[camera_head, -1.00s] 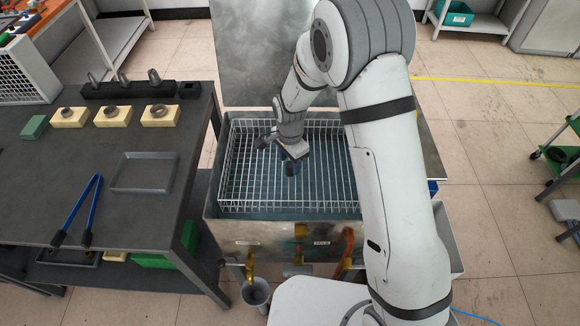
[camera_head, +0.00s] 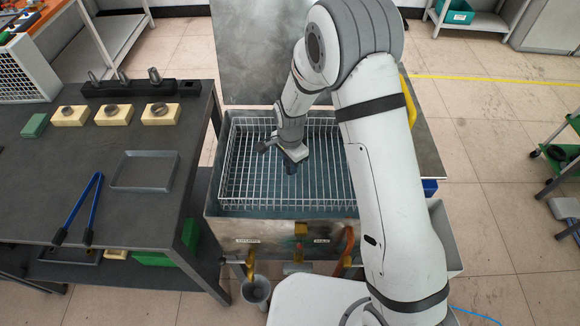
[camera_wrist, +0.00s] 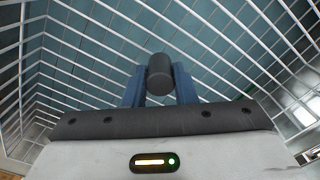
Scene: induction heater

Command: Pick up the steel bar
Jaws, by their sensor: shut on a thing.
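The steel bar (camera_wrist: 160,74) shows in the wrist view as a short dark grey cylinder, seen nearly end-on. My gripper (camera_wrist: 158,90) is shut on it, with one blue finger on each side. In the head view my gripper (camera_head: 291,166) points down inside the white wire basket (camera_head: 228,160), near its middle. The bar is small there and mostly hidden by my gripper. I cannot tell whether the bar touches the basket's floor.
The basket sits in a metal tank (camera_head: 270,228) with its lid (camera_head: 262,50) raised behind. A dark bench (camera_head: 60,185) at left carries blue-handled tongs (camera_head: 80,210), a grey tray (camera_head: 145,171) and several cream blocks with rings (camera_head: 160,114). The tank's walls surround my gripper.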

